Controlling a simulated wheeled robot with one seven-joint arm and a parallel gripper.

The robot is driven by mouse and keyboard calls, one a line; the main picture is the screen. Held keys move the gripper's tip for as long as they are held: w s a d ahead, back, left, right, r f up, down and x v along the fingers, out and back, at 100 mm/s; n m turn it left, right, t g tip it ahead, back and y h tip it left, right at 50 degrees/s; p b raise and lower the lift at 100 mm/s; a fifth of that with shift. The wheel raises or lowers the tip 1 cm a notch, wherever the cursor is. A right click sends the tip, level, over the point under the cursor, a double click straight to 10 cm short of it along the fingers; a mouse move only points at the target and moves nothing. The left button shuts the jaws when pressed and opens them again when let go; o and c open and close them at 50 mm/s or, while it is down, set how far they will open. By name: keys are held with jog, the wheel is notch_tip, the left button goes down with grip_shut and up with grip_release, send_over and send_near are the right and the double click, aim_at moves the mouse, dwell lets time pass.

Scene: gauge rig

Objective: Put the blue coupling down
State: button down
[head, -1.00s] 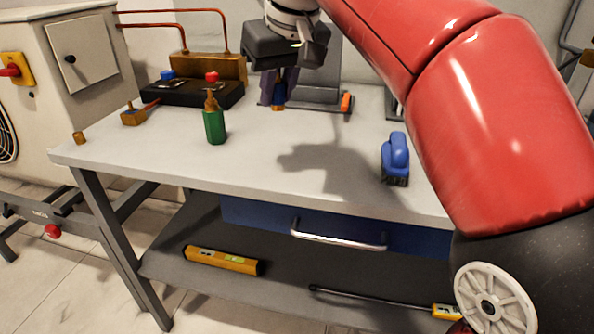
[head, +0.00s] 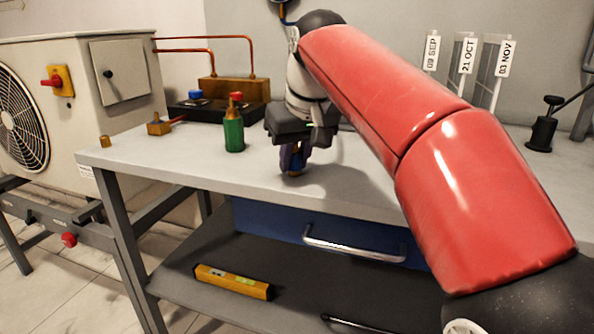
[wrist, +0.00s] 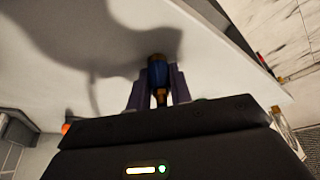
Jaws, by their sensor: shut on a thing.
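The blue coupling (head: 294,158), blue with brass-coloured ends, is upright between the purple fingers of my gripper (head: 295,155), just over the workbench top. Its lower end is at or very close to the surface; I cannot tell whether it touches. In the wrist view the coupling (wrist: 158,75) shows between the two fingers of my gripper (wrist: 157,85), which is shut on it. The bare pale workbench top (head: 215,170) lies around and beneath it.
A brass fitting (head: 158,128) lies farther left, and a black tray with a brass block (head: 235,90) is behind. A black pump-like tool (head: 541,132) stands far right. Bench space in front of the coupling is clear.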

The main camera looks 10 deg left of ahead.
jog(key=shift+f, duration=0.1)
jog(key=c, duration=1.3)
grip_release()
jog(key=shift+o, duration=0.2)
jog(key=p+v, duration=0.4)
jog(key=v, duration=0.8)
jog(key=shift+p, duration=0.3)
